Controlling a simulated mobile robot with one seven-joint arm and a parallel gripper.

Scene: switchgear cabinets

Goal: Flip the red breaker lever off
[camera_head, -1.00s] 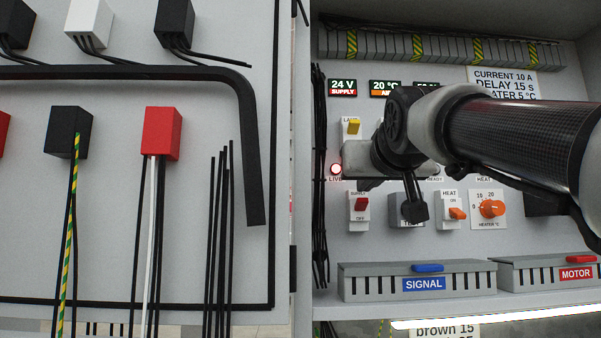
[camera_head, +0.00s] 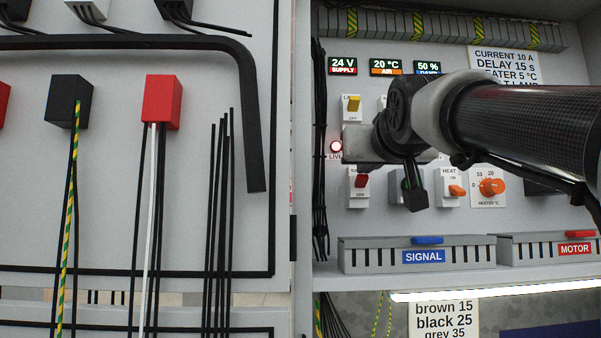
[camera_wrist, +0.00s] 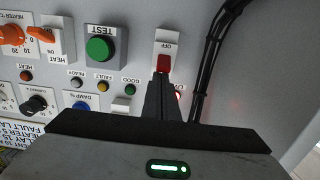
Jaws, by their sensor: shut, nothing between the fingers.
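The red breaker lever (camera_head: 361,181) sits on a small white switch plate marked OFF at its lower end, at the lower left of the panel. In the wrist view, which is upside down, the red lever (camera_wrist: 163,63) shows just beyond my fingertips, with the OFF mark above it. My gripper (camera_wrist: 161,80) is shut and empty, its dark fingers pointing at the lever. I cannot tell whether they touch it. In the head view my gripper's body is just above the lever and hides the plate's top label.
A lit red LIVE lamp (camera_head: 336,146) is left of my gripper. A yellow switch (camera_head: 352,103) is above. The green TEST button (camera_wrist: 100,50) and orange HEAT switch (camera_head: 457,191) are beside the breaker. Black cables (camera_head: 319,150) run along the left wall. A grey SIGNAL duct (camera_head: 370,257) lies below.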

